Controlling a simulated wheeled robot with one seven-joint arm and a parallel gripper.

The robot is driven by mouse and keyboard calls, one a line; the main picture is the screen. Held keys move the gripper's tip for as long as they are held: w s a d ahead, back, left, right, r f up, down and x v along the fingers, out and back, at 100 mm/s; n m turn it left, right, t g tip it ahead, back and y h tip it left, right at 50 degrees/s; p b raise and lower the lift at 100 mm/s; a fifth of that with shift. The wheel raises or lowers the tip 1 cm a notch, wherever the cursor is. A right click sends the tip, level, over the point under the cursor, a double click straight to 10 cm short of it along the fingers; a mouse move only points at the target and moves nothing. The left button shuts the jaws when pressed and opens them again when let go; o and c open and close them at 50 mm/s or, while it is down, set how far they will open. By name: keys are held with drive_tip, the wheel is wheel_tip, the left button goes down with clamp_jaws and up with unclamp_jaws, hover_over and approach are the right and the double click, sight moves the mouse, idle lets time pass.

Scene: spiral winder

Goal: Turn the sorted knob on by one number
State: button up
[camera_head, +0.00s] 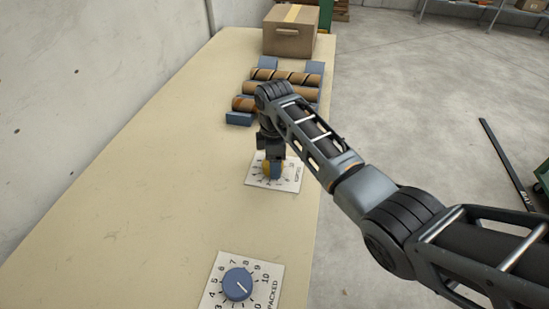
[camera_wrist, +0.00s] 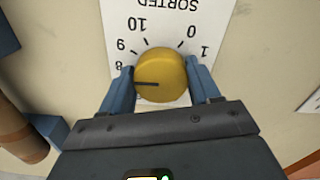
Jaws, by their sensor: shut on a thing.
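The sorted knob is yellow (camera_wrist: 165,67) and sits on a white dial plate (camera_wrist: 217,12) marked SORTED, upside down in the wrist view. My gripper (camera_wrist: 160,72) is shut on it, with one blue finger on each side. The knob's dark pointer line points left in the wrist view, toward the left finger, a little below the 8. The numbers 8, 9, 10, 0 and 1 show; the others are hidden by my gripper. In the head view my gripper (camera_head: 271,158) reaches down over the plate (camera_head: 291,183) and mostly covers the yellow knob.
A blue knob (camera_head: 237,284) on a PACKED dial plate (camera_head: 270,273) is nearer on the table (camera_head: 150,190). Several brown tubes (camera_head: 290,77) lie among blue blocks (camera_head: 239,119) beyond my gripper. A cardboard box (camera_head: 290,32) stands at the far end. The table's left side is clear.

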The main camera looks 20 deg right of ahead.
idle(0.4)
drive_tip(key=o, duration=1.1)
drive_tip(key=shift+c, duration=0.2)
wheel_tip(320, 180, up, 7)
drive_tip(key=shift+r, duration=0.35)
